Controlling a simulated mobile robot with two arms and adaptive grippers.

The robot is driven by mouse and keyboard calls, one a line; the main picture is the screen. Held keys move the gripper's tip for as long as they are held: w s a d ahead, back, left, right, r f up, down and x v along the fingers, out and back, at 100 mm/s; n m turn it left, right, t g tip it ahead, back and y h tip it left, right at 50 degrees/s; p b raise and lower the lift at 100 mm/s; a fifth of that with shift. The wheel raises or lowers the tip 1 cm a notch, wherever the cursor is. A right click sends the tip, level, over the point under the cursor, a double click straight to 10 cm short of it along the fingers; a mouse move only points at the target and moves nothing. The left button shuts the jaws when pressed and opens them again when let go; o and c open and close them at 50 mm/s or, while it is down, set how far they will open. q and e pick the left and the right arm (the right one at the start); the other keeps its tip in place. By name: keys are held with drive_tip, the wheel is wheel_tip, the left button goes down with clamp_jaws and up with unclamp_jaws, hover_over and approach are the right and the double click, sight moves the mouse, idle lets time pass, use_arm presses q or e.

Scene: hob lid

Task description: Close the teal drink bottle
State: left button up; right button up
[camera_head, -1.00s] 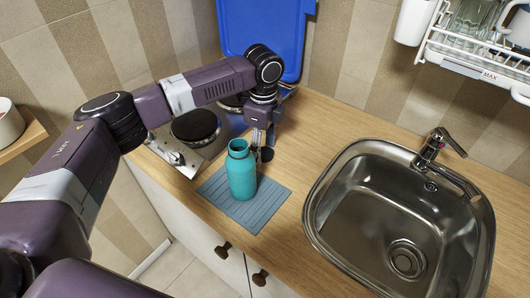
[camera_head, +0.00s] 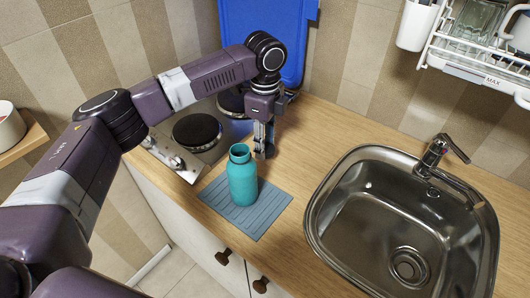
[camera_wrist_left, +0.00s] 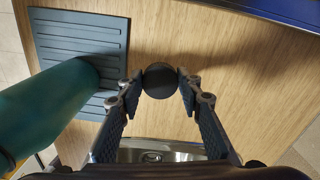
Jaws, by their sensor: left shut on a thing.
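The teal drink bottle (camera_head: 243,180) stands upright and uncapped on a grey-blue ribbed mat (camera_head: 265,213). It also shows at the left of the left wrist view (camera_wrist_left: 45,110). My left gripper (camera_head: 263,147) is behind and slightly right of the bottle, apart from it, fingers pointing down. Its fingertips are shut on a small dark round cap (camera_wrist_left: 160,80), which shows between them in the left wrist view. The cap's underside is hidden. My right gripper is in neither view.
A hob with dark plates (camera_head: 196,131) lies left of the bottle, with a raised blue lid (camera_head: 268,25) behind. A steel sink (camera_head: 360,225) with a tap (camera_head: 437,150) is at the right. Bare wooden counter (camera_head: 315,135) lies between.

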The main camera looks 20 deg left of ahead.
use_arm(q)
wheel_tip(320, 180, up, 16)
drive_tip(key=shift+b, duration=0.35)
